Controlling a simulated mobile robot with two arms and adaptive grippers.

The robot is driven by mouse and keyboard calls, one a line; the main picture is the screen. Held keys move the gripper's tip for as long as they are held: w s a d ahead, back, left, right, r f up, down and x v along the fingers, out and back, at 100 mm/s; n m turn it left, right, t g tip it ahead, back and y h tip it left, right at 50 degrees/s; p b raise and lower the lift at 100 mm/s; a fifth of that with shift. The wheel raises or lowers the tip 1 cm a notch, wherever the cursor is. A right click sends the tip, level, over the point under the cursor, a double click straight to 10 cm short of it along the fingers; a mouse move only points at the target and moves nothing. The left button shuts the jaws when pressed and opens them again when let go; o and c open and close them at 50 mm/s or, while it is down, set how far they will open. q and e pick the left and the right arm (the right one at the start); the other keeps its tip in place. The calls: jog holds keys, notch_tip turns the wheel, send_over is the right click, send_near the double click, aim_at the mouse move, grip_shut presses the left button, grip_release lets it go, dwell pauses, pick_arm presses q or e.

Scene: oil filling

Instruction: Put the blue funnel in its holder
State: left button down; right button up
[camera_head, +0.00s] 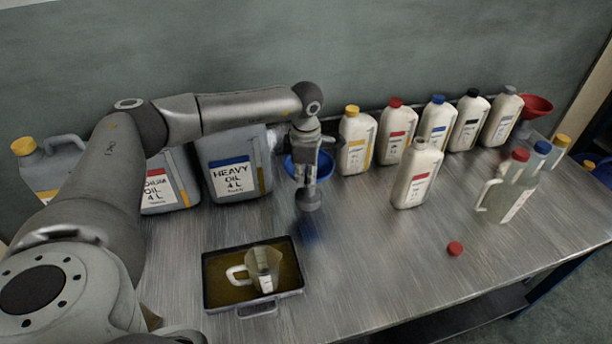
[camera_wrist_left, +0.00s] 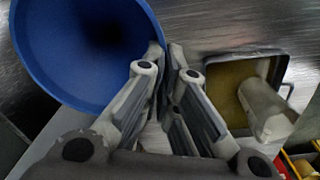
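The blue funnel (camera_head: 325,163) shows behind my left gripper (camera_head: 309,190) in the head view, over the back middle of the table. In the left wrist view its wide blue bowl (camera_wrist_left: 85,45) fills the upper left. The fingers of my left gripper (camera_wrist_left: 169,62) are close together at the funnel's rim and look shut on it. A blue reflection lies on the metal below, so the funnel seems to be above the table. The gripper hides part of the funnel. I cannot make out an empty holder for it. My right gripper is not in view.
A tray (camera_head: 254,306) with a measuring jug (camera_head: 264,270) stands at the front. Large oil cans (camera_head: 232,165) stand behind left, several white bottles (camera_head: 357,140) behind right. A red cap (camera_head: 455,248) lies front right; a red funnel (camera_head: 536,105) is far right. The front middle is clear.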

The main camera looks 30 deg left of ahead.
pick_arm(q)
jog(key=c, duration=1.6)
grip_release()
jog(key=shift+o, duration=0.2)
jog(key=shift+r, duration=0.1)
notch_tip(320, 180, up, 12)
jog(key=shift+s+d, duration=0.15)
jog(key=shift+s, duration=0.05)
